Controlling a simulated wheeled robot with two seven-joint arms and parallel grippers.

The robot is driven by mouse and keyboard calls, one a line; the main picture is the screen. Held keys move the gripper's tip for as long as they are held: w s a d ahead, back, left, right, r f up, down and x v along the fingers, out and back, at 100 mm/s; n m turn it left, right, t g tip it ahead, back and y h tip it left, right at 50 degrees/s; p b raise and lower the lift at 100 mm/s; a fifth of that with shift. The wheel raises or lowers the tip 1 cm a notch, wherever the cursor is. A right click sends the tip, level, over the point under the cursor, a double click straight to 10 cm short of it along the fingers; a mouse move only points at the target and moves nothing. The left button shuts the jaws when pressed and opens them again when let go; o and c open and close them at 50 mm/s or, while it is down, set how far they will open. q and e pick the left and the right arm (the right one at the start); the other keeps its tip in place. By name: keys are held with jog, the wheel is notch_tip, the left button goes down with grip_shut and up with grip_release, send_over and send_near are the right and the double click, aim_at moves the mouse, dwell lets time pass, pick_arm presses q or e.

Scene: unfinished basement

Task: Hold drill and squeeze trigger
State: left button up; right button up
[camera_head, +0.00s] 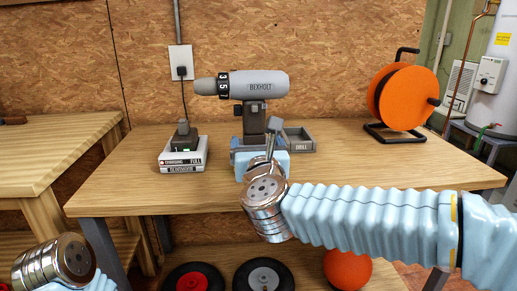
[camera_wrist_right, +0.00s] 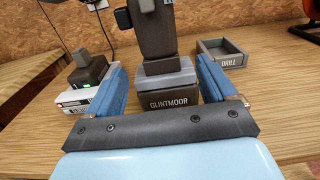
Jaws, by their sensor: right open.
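The grey drill (camera_head: 262,86) marked BEXHOLT stands upright on the table, its chuck pointing left. Its dark handle (camera_wrist_right: 156,30) rises from a base marked GLINTMOOR (camera_wrist_right: 170,88). A small dark block, seemingly the trigger (camera_wrist_right: 122,18), juts from the handle's left side; it also shows in the head view (camera_head: 238,110). My right gripper (camera_wrist_right: 159,68) is open, its blue fingers on either side of the drill's base and lower handle, with no clear contact. In the head view the right wrist partly hides the gripper (camera_head: 262,145). My left wrist shows at lower left; its gripper is out of frame.
A grey tray marked DRILL (camera_head: 300,145) sits right of the drill. An orange cable reel (camera_head: 405,98) stands at the right. The front-left tabletop is bare.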

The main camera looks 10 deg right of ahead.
aim_at(253, 129)
jog(key=w+p, duration=0.1)
jog(key=w, duration=0.8)
jog(key=shift+w+p, duration=0.15)
jog(key=shift+p, duration=0.25)
grip_shut()
jog(key=c, duration=0.6)
grip_release()
jog(key=c, duration=0.5)
jog(key=shift+c, duration=0.2)
